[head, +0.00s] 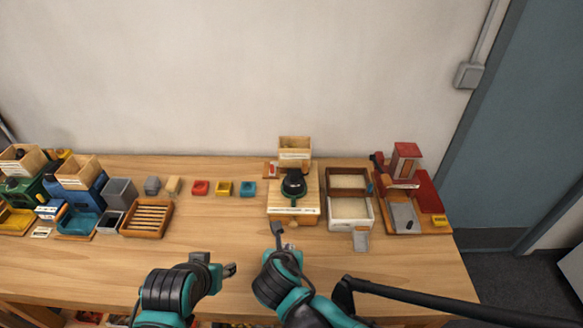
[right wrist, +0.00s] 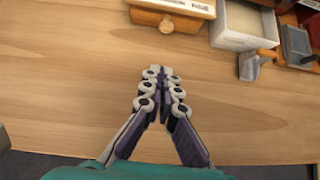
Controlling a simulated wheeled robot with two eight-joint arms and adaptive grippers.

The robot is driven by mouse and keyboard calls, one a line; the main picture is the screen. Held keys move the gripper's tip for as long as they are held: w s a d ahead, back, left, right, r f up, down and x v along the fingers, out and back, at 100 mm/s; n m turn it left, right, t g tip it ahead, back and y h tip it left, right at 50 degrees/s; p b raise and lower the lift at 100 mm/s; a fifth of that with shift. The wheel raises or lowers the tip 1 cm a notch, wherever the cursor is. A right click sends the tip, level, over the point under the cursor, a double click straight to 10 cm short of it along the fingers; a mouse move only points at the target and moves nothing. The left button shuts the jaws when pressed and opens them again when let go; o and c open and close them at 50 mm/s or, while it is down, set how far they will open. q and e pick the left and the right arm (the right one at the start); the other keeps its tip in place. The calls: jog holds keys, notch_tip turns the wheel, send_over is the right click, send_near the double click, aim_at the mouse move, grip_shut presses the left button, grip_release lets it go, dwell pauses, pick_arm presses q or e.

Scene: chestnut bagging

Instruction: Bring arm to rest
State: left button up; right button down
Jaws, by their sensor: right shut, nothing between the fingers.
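My right gripper (head: 278,230) is over the wooden table (head: 220,240), in front of the wooden stand with the black round part. In the right wrist view my right gripper (right wrist: 162,80) is shut with its fingertips together and nothing between them; bare wood lies beneath. My left gripper (head: 230,270) is near the table's front edge, left of the right one. It is small and seen from the side, so I cannot tell its finger gap.
A wooden stand (head: 280,213) with a knob-fronted drawer stands ahead of the right gripper. A white-fronted box (head: 350,222) and a grey scoop (head: 361,240) are to its right. A slatted wooden tray (head: 148,233) lies left. The front middle of the table is clear.

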jog(key=s+d+r+m, duration=0.2)
jog(key=s+d+m, duration=0.2)
jog(key=d+m, duration=0.5)
jog(key=s+d+r+m+g, duration=0.1)
jog(key=s+d+m, duration=0.2)
jog(key=d+m, duration=0.7)
jog(key=m, duration=1.6)
jog(key=shift+s+d+r+g+y, duration=0.3)
jog(key=shift+s+r, duration=0.1)
